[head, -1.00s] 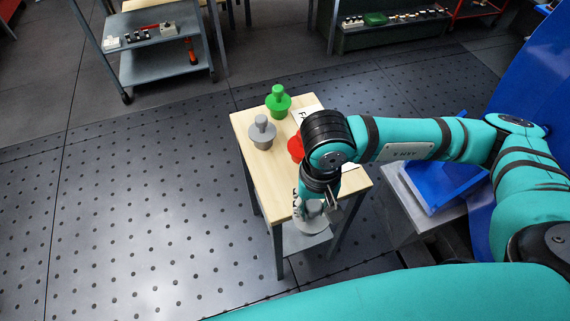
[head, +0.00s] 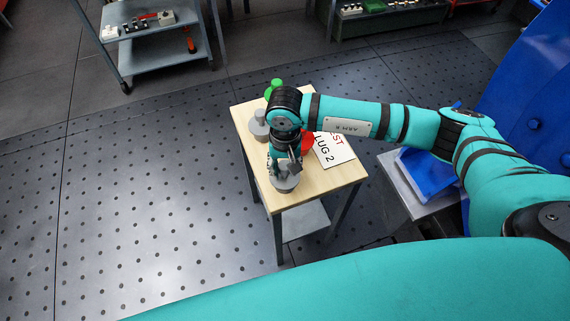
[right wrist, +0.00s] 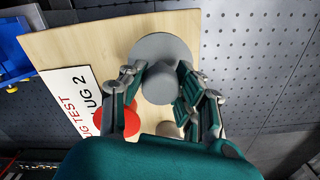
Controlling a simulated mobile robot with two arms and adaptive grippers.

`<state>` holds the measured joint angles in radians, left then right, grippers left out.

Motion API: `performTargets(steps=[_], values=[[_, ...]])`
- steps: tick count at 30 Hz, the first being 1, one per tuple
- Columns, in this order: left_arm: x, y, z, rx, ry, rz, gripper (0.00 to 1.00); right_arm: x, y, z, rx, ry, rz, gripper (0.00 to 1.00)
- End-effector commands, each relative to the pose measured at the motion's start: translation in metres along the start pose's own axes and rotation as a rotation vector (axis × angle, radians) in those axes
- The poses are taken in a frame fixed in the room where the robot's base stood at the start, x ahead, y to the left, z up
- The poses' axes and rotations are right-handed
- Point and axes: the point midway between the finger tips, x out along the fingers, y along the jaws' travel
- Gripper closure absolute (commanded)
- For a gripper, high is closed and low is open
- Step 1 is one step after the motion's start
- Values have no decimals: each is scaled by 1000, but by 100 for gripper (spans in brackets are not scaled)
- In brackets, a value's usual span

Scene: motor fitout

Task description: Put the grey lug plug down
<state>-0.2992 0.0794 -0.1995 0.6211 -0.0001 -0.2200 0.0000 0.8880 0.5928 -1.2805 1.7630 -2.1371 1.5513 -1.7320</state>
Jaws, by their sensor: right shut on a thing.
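My right gripper (head: 286,163) points down and is shut on the knob of a grey lug plug (head: 285,184) near the front left of the small wooden table. In the right wrist view the fingers (right wrist: 160,88) sit either side of the grey knob, above its wide round disc (right wrist: 160,46). I cannot tell whether the disc touches the wood. A second grey plug (head: 259,131) stands behind, partly hidden by my arm. A green plug (head: 276,84) and a red plug (head: 308,141) are also partly hidden. My left gripper is not in view.
The wooden table (head: 318,186) carries a white card (head: 334,149) lettered "LUG 2", right of the gripper. A blue bin (head: 428,174) stands on a grey stand to the right. A grey cart (head: 160,62) stands at the back left. The table's front strip is bare.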

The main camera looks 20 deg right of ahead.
Motion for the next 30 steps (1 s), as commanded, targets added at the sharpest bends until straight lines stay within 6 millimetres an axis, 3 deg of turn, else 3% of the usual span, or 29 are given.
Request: performTargets(steps=[2, 3, 8, 16, 20, 30], values=[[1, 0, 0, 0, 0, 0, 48, 1, 0, 0, 0, -1, 2, 100], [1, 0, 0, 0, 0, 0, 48, 2, 1, 1, 0, -2, 2, 67], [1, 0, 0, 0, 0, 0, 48, 1, 1, 1, 0, -2, 2, 47], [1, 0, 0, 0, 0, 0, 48, 0, 0, 1, 1, -2, 1, 47], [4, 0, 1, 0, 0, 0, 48, -10, 0, 0, 0, 0, -2, 47], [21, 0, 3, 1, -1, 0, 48, -79, 0, -1, 0, 3, -2, 47]])
